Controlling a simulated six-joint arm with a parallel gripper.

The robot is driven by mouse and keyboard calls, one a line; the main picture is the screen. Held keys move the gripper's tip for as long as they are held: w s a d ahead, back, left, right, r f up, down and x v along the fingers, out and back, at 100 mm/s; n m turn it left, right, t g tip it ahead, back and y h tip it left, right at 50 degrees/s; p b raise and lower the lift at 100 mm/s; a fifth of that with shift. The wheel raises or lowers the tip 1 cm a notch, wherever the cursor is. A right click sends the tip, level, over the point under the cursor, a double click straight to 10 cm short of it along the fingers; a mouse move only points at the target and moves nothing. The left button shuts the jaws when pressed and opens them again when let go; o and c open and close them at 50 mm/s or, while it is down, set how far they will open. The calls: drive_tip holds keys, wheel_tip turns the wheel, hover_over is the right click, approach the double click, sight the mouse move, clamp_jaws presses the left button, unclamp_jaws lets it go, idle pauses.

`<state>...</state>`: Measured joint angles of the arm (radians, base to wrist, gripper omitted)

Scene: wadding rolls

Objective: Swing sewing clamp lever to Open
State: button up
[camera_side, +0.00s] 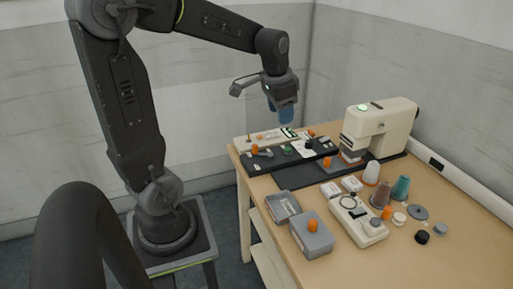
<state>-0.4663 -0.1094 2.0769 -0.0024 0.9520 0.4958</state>
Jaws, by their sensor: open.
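My gripper (285,117), with blue fingers, hangs pointing down above the back left of the table. It is open, and I see nothing held in it. Below it is a dark panel (262,168) with small knobs and a cream panel (242,143) behind. An orange knob (255,149) stands at their left end. A cream sewing machine (385,124) with a green light stands to the right, and an orange piece (327,162) sits left of its foot. I cannot tell which part is the clamp lever, and no Open mark is readable.
Two grey boxes are at the front: an open one (284,207) and a lidded one (312,238) with an orange knob. A cream device (357,222), thread cones (400,188) and small spools lie to the right. The table's front right (440,265) is clear.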

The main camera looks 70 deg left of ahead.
drive_tip(key=w+a+f+g, duration=0.15)
drive_tip(key=a+f, duration=0.25)
drive_tip(key=a, duration=0.6)
drive_tip(key=h, duration=0.1)
hover_over(255, 145)
wheel_tip(255, 145, down, 6)
drive_tip(key=shift+g, duration=0.45)
wheel_tip(255, 145, down, 14)
drive_tip(key=shift+a+r, duration=0.1)
drive_tip(key=shift+c, duration=0.5)
clamp_jaws()
